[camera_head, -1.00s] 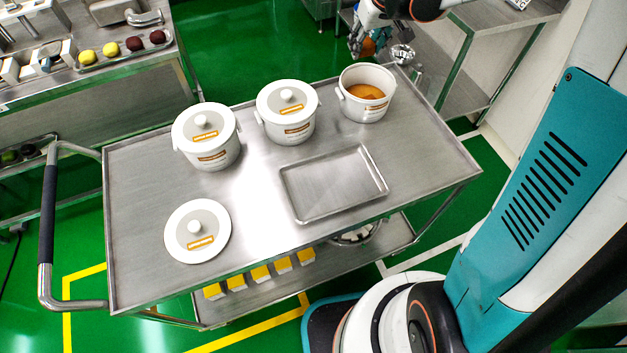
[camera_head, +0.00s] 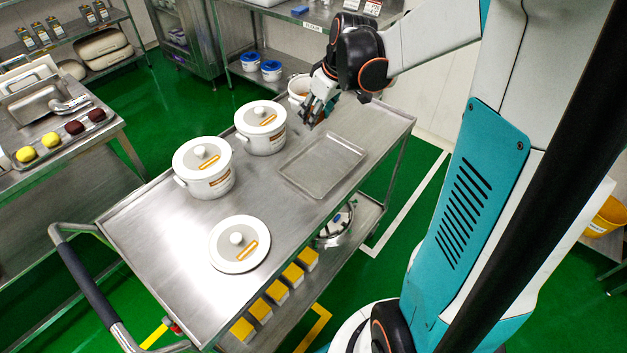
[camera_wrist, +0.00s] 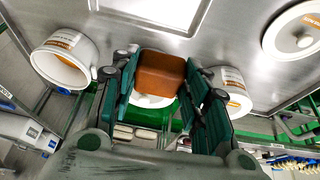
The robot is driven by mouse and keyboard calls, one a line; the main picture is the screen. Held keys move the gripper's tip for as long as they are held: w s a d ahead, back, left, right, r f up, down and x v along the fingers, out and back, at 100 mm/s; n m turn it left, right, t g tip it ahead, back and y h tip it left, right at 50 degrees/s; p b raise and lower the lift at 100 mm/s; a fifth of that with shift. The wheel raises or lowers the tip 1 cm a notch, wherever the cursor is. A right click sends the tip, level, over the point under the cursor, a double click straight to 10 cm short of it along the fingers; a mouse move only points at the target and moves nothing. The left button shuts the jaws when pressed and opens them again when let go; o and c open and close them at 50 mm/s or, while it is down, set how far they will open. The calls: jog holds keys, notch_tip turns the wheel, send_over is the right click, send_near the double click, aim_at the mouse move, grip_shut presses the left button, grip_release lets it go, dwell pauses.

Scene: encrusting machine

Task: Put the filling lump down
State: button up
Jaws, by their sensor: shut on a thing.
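The filling lump is an orange-brown block (camera_wrist: 161,74) between the fingers of my gripper (camera_wrist: 160,90) in the wrist view. My gripper is shut on it. In the head view my gripper (camera_head: 314,112) hangs above the trolley's far right part, near the back of the empty metal tray (camera_head: 322,165), and mostly hides the lump. The tray's edge also shows at the top of the wrist view (camera_wrist: 150,12). An open white pot (camera_head: 298,87) is partly hidden behind my gripper; it shows at the left of the wrist view (camera_wrist: 66,58).
Two lidded white pots (camera_head: 204,168) (camera_head: 261,128) stand left of the tray on the steel trolley (camera_head: 165,235). A loose lid (camera_head: 240,244) lies at the front. A side counter at left holds yellow and dark lumps (camera_head: 50,139).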

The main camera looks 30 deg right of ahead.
jog(key=shift+s+a+f, duration=0.1)
jog(key=shift+s+f, duration=0.15)
notch_tip(320, 180, down, 20)
jog(key=b, duration=0.6)
jog(key=shift+r+b, duration=0.15)
jog(key=shift+b, duration=0.25)
jog(key=o, duration=1.1)
jog(key=p+v, duration=0.4)
jog(key=v, duration=0.8)
